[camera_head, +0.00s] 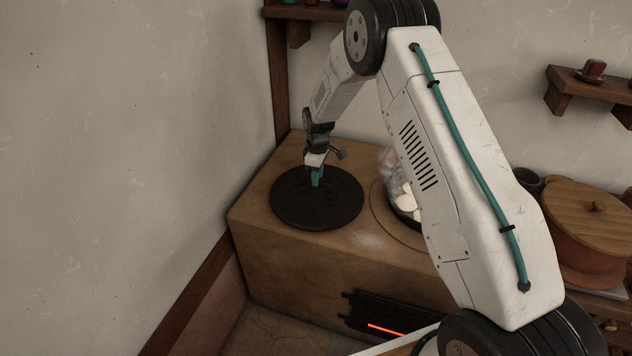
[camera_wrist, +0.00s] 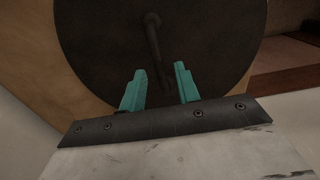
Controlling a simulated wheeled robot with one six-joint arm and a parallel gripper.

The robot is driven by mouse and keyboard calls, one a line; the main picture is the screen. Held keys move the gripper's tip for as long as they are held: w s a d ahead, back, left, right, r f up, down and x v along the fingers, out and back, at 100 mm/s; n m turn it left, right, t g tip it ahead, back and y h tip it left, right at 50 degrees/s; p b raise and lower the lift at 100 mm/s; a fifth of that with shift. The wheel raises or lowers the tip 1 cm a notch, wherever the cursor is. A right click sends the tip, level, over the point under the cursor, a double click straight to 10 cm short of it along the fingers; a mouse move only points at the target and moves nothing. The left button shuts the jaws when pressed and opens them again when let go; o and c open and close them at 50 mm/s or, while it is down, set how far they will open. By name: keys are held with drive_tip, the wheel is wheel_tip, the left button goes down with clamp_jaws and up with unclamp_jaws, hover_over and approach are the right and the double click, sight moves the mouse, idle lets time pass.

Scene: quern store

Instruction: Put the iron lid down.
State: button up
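The iron lid (camera_head: 300,207) is a dark round disc at the left end of the stove's top. It looks flat on the surface. It fills much of the wrist view (camera_wrist: 95,50), where its bar handle (camera_wrist: 154,40) runs toward my fingers. My gripper (camera_head: 317,178) is down over the lid's middle, its teal fingers pointing down. In the wrist view the fingers (camera_wrist: 160,88) stand apart, with the handle's near end between them and gaps visible on both sides. My gripper is open and does not appear to grip the handle.
The tan stove (camera_head: 275,255) stands in the corner by the left wall, with a red glow at its front opening. A steaming pan with pale pieces (camera_head: 404,205) is right of the lid, partly behind my arm. A wood-lidded pot (camera_head: 590,262) stands at far right.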

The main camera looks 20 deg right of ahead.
drive_tip(key=s+r+m, duration=0.1)
drive_tip(key=s+r, duration=0.3)
drive_tip(key=r, duration=0.8)
drive_tip(key=s+r+m, duration=0.1)
drive_tip(key=s+r, duration=0.3)
drive_tip(key=r, duration=0.8)
drive_tip(key=s+d+r+m, duration=0.2)
drive_tip(key=s+r+m, duration=0.1)
drive_tip(key=s+r, duration=0.7)
drive_tip(key=s+r+m+t, duration=0.1)
drive_tip(key=s+m, duration=0.4)
drive_tip(key=s, duration=2.5)
drive_tip(key=shift+s+d+r+m, duration=0.25)
drive_tip(key=shift+s+r+m, duration=0.05)
drive_tip(key=shift+s+m, duration=0.1)
drive_tip(key=shift+w, duration=0.1)
